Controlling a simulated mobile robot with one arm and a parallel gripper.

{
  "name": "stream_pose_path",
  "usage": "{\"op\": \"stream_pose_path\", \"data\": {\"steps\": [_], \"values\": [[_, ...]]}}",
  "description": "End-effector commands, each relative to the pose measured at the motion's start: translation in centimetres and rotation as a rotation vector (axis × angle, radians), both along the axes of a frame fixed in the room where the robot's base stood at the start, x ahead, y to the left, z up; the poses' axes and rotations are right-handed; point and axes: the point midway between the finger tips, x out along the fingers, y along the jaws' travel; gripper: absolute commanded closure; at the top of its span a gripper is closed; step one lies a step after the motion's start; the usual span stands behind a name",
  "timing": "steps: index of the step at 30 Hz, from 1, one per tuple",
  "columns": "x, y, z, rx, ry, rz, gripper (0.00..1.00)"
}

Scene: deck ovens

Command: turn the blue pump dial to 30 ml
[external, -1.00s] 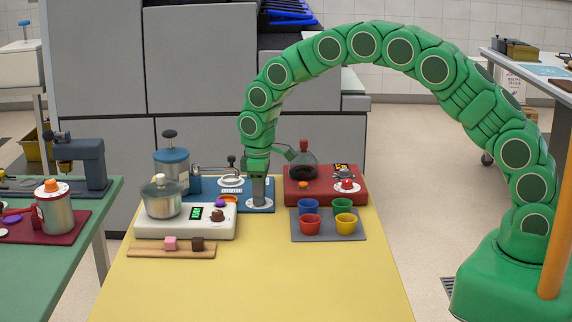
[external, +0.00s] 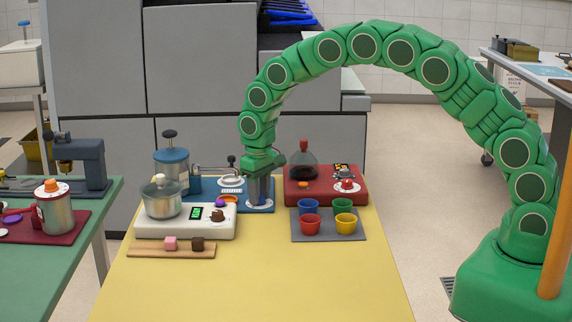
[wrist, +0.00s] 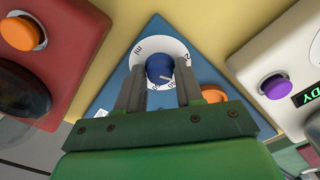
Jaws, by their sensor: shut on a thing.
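The blue pump dial (wrist: 159,67) sits at the centre of a round white scale plate (wrist: 140,50) on a blue base (wrist: 112,92). A short white pointer line shows on the dial's top. The scale carries "ml" and numbers, partly hidden by the fingers, so I cannot tell the exact setting. My gripper (wrist: 160,75) is shut on the dial, one finger on each side. In the external view my gripper (external: 259,193) points straight down over the white plate (external: 248,206) at the right end of the blue base (external: 270,192). The dial is mostly hidden there.
A white machine (external: 185,230) with a purple knob (external: 220,202) stands at front left. A red machine (external: 320,198) with a dark flask (external: 303,168) stands at right. A grey tray (external: 327,232) with several coloured cups lies before it. The table front (external: 260,285) is clear.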

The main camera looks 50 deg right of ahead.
Motion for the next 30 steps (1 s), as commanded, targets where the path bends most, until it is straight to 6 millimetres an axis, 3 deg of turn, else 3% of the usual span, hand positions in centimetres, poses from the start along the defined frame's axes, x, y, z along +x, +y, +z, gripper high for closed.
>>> {"op": "stream_pose_path", "data": {"steps": [13,14,18,30], "values": [[0.06,0.01,0.08,0.0,-0.002,-0.009,0.94],[0.06,0.01,0.08,0.0,-0.002,-0.009,0.59],[0.04,0.01,0.06,0.0,-0.002,-0.009,0.39],[0.05,0.01,0.42,0.0,-0.002,-0.009,0.39]]}}
